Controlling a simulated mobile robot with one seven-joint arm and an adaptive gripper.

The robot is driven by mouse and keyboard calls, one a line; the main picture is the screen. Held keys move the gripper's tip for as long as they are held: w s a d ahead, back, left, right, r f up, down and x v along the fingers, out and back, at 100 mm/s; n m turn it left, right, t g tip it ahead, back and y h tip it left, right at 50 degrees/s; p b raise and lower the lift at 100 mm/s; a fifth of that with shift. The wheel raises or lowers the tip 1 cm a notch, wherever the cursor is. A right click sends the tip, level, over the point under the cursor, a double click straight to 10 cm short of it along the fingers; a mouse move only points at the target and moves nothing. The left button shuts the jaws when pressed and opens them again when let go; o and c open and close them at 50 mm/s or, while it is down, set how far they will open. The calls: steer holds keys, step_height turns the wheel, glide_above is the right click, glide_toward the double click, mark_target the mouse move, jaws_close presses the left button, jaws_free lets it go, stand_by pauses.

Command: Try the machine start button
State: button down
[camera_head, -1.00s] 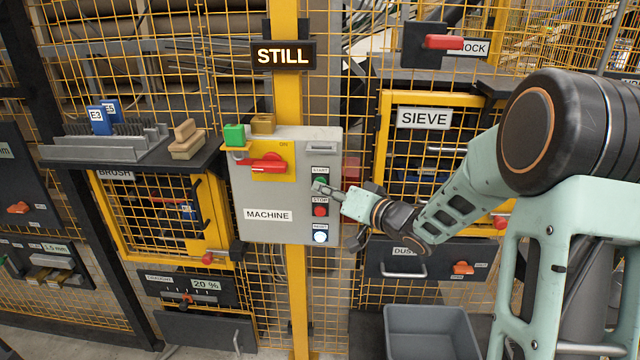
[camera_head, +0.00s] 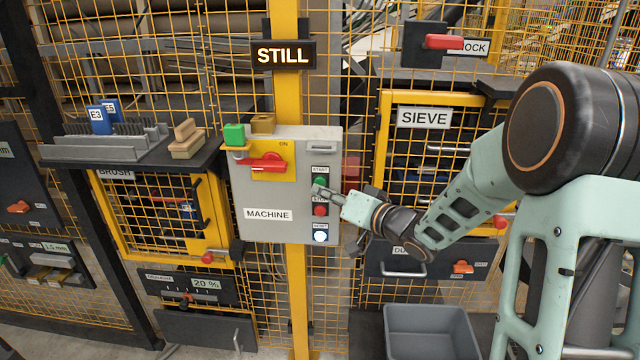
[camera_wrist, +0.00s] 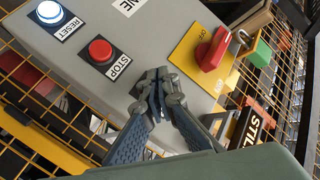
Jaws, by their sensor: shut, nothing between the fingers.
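The grey machine box (camera_head: 262,190) hangs on the yellow post, with a column of buttons on its right side. The green start button (camera_head: 319,182) is at the top, partly covered by my fingertips. The red stop button (camera_head: 320,210) is below it and the lit white reset button (camera_head: 320,236) is lowest. My gripper (camera_head: 322,191) is shut and empty, its tips at the start button. Whether they touch it I cannot tell. In the wrist view my gripper (camera_wrist: 155,82) hides the start button; the stop button (camera_wrist: 101,50) and reset button (camera_wrist: 50,11) show beside it.
A red switch handle (camera_head: 262,163) marked ON sits on the box. A lit sign (camera_head: 283,55) above reads STILL. A grey bin (camera_head: 432,330) stands below right.

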steer(key=shift+s+a, duration=0.1)
steer(key=shift+s, duration=2.45)
steer(key=shift+w, duration=0.1)
